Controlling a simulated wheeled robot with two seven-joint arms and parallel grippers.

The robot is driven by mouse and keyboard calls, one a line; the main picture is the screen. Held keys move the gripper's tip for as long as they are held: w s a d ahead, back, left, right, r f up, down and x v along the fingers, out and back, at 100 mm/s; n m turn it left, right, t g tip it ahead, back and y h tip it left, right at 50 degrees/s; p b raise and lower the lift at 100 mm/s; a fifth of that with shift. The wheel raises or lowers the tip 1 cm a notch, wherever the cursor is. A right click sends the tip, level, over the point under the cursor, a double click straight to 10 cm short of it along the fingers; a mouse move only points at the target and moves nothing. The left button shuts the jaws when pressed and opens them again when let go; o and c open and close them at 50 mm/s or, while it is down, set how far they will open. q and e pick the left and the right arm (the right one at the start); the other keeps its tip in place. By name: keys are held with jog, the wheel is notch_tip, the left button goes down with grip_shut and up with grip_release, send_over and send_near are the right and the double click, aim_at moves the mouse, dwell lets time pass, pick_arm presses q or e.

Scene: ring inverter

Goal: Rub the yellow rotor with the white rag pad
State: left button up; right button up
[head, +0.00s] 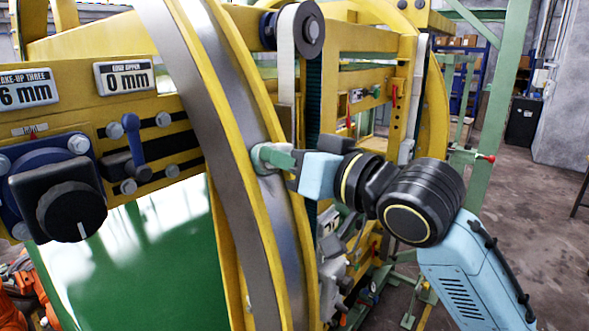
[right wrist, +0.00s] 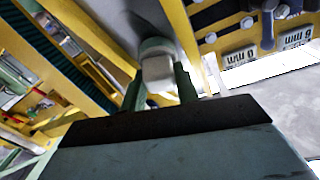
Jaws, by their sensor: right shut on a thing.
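The yellow rotor (head: 232,100) is a large upright ring in the middle of the head view, with yellow rims and a smooth grey metal band between them. My right gripper (head: 280,160) reaches in from the right with its green fingers shut on the white rag pad (head: 259,154). The pad is at the rotor's rim and band; it looks to be against the surface, but I cannot tell firm contact. In the right wrist view the pad (right wrist: 157,66) sits between the two fingers, with the grey band (right wrist: 135,25) behind it. My left gripper is not in view.
A yellow panel (head: 70,115) with displays, a blue lever (head: 133,140) and a black knob (head: 70,208) stands left of the rotor. A pulley (head: 311,30) with a belt hangs above my right gripper. A green post (head: 495,100) stands at right; open floor lies beyond.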

jog(key=shift+w+a+r, duration=0.2)
jog(key=shift+a+r, duration=0.1)
jog(key=shift+r, duration=0.45)
jog(key=shift+w+a+r, duration=0.2)
jog(key=shift+a+r, duration=0.15)
jog(key=shift+r, duration=0.45)
jog(key=shift+w+a+r, duration=0.2)
jog(key=shift+a+r, duration=0.1)
jog(key=shift+r, duration=0.45)
jog(key=s+d+f+b, duration=0.1)
jog(key=f, duration=0.2)
jog(key=d+f+b, duration=0.1)
jog(key=f+b, duration=0.1)
jog(key=f, duration=0.2)
jog(key=s+d+f+b, duration=0.1)
jog(key=d+f, duration=0.1)
jog(key=f, duration=0.1)
jog(key=shift+s+f, duration=0.2)
jog(key=shift+s, duration=0.1)
jog(key=s+d+r+p, duration=0.2)
jog(key=s+d, duration=0.1)
jog(key=d, duration=0.1)
jog(key=shift+d+r, duration=0.2)
jog(key=shift+d, duration=0.1)
